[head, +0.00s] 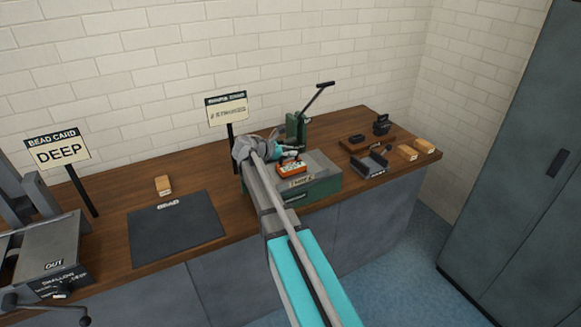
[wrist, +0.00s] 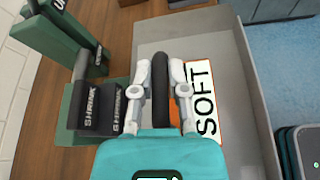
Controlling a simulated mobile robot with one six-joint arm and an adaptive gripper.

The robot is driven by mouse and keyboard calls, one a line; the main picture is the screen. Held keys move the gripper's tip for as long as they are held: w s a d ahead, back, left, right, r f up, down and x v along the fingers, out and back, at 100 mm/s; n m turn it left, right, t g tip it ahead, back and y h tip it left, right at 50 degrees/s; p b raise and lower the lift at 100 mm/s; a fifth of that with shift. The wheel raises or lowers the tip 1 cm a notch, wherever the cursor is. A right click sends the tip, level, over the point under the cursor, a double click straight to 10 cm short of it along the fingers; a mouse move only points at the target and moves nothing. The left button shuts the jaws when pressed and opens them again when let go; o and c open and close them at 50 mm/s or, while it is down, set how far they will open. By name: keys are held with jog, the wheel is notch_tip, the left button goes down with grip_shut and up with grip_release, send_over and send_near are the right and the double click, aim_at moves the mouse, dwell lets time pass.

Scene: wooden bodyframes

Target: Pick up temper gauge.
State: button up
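The temper gauge appears to be the orange block with a white label (head: 291,168) on the green-sided machine; the label reads SOFT in the wrist view (wrist: 203,100). A dark upright bar (wrist: 160,85), apparently its handle, stands beside the label. My gripper (wrist: 160,75) has its two fingers drawn in close on either side of this bar, and looks shut on it. In the head view my gripper (head: 288,153) is at the block, and my arm hides part of it. The block's underside is hidden.
The green machine (head: 318,187) has a lever post (head: 297,128) close behind my gripper. Dark rollers marked SHRINK (wrist: 88,97) stand left in the wrist view. Wooden blocks (head: 407,153) and a dark fixture (head: 369,164) lie right. A black mat (head: 175,232) lies left.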

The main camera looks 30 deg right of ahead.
jog(key=shift+r, duration=0.15)
grip_shut()
notch_tip(320, 180, up, 3)
jog(key=p, duration=0.3)
jog(key=s+a+r+p, duration=0.3)
jog(key=s+r+p, duration=0.6)
jog(key=s, duration=0.4)
jog(key=shift+s+a+r+p, duration=0.25)
jog(key=shift+a+r+p, duration=0.1)
jog(key=shift+p, duration=0.15)
dwell(0.6)
